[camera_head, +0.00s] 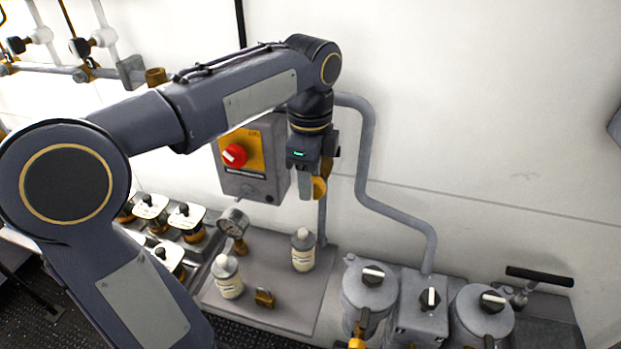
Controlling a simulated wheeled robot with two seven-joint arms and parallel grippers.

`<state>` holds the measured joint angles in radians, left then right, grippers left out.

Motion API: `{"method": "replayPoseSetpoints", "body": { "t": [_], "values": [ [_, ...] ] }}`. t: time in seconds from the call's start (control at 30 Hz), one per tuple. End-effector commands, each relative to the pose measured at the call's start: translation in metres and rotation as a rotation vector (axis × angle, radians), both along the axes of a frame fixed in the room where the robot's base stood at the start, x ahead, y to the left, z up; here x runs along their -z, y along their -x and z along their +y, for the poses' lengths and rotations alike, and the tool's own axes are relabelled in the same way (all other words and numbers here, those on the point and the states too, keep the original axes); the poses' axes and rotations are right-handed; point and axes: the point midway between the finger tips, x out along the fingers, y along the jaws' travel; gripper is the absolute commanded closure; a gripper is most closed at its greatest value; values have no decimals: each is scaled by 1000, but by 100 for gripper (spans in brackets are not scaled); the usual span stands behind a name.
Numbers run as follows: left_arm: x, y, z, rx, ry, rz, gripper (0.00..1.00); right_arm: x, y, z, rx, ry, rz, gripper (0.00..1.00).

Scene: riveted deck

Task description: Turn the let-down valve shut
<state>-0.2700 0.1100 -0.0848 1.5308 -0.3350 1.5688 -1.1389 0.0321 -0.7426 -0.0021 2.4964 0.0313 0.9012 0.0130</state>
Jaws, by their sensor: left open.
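My left gripper (313,188) hangs down from my left arm, just right of the grey switch box, with its jaws open. A yellow-orange part (320,187) shows at its fingertips, partly hidden by the fingers. I cannot tell whether it is a valve handle or whether the gripper touches it. A thin upright pipe (322,220) runs below it. No label marks the let-down valve, so I cannot tell which fitting it is. My right gripper is out of view.
The switch box (267,187) carries a red knob (235,155). Two white bottles (303,252) (228,280) and a gauge (232,222) stand below. Grey housings with black-and-white knobs (372,275) and a black lever (540,276) are at lower right. The wall at upper right is bare.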

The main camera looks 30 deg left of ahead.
Motion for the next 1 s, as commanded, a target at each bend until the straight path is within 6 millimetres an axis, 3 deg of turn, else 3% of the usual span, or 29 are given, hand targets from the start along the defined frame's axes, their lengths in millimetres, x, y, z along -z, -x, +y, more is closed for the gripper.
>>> {"method": "replayPoseSetpoints", "body": {
  "t": [0.13, 0.4, 0.73, 1.0],
  "values": [
    [10, 0, 0, 0, 1, 0, 55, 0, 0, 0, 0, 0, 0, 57],
    [12, 0, 0, -1, 1, 0, 55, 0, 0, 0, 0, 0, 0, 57],
    [12, 0, 0, -1, 1, 0, 98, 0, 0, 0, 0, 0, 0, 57],
    [10, 0, -1, -1, -23, 6, 99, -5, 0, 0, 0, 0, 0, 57]
  ]
}}
